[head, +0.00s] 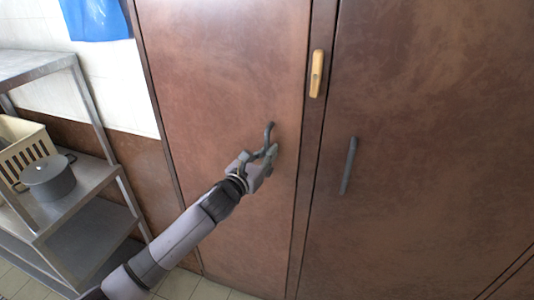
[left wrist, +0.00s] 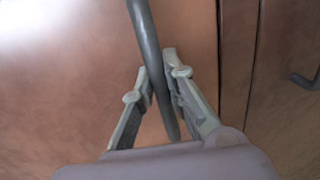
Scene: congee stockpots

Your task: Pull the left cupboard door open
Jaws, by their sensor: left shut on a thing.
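The left cupboard door (head: 222,75) is a brown, mottled panel that looks closed in the head view. Its dark grey bar handle (head: 268,131) stands upright near the door's right edge. My left gripper (head: 265,154) is at this handle, its arm coming in from the lower left. In the left wrist view the handle (left wrist: 146,45) passes between the two fingers of my left gripper (left wrist: 157,85), which is shut on it. The gripper hides the handle's lower part in the head view. My right gripper is not in view.
The right cupboard door (head: 430,120) has its own dark handle (head: 349,165). A yellowish latch (head: 317,73) sits on the post between the doors. At the left stands a metal shelf (head: 100,178) with a grey pot (head: 48,180) and a cream crate (head: 22,140).

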